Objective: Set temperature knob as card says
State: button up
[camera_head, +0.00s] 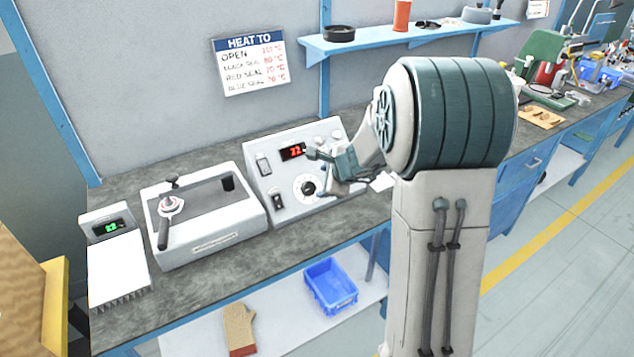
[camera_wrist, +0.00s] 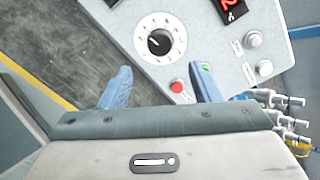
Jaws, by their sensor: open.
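The control box (camera_head: 295,170) stands on the bench, with a lit red display (camera_head: 293,152) that seems to read 32. Its temperature knob (camera_head: 307,187) is a black dial on a white round scale; it also shows in the wrist view (camera_wrist: 159,42). The card (camera_head: 249,67) on the wall is headed "HEAT TO" and lists OPEN and several seals with red temperatures, too small to read surely. My gripper (camera_wrist: 160,82) is open and empty. Its two blue fingers point toward the panel, and the knob shows beyond the fingertips, apart from them.
A red button (camera_wrist: 176,87) and grey round buttons (camera_wrist: 253,38) sit near the knob. Left of the box are a white unit with a handle (camera_head: 205,215) and a small device with a green display (camera_head: 110,228). A shelf (camera_head: 380,45) runs above. A blue bin (camera_head: 331,286) stands below.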

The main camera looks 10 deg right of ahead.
jog(key=v, duration=0.4)
jog(key=shift+s+d+r+p, duration=0.1)
jog(key=shift+s+r+p, duration=0.15)
jog(key=shift+p, duration=0.05)
jog(key=s+a+r+n+g, duration=0.2)
jog(key=s+a+n, duration=0.1)
jog(key=s+n, duration=0.6)
jog(key=s+a+r+n+g, duration=0.2)
jog(key=s+a+r+n, duration=0.15)
jog(key=s+n, duration=0.6)
jog(key=s+d+n+g+h, duration=0.1)
jog(key=s+d+n+h, duration=0.1)
jog(key=s, duration=0.7)
jog(key=shift+s+d+f+h, duration=0.35)
jog(key=shift+d+f+h, duration=0.05)
jog(key=shift+d+f, duration=0.1)
jog(key=shift+a, duration=0.1)
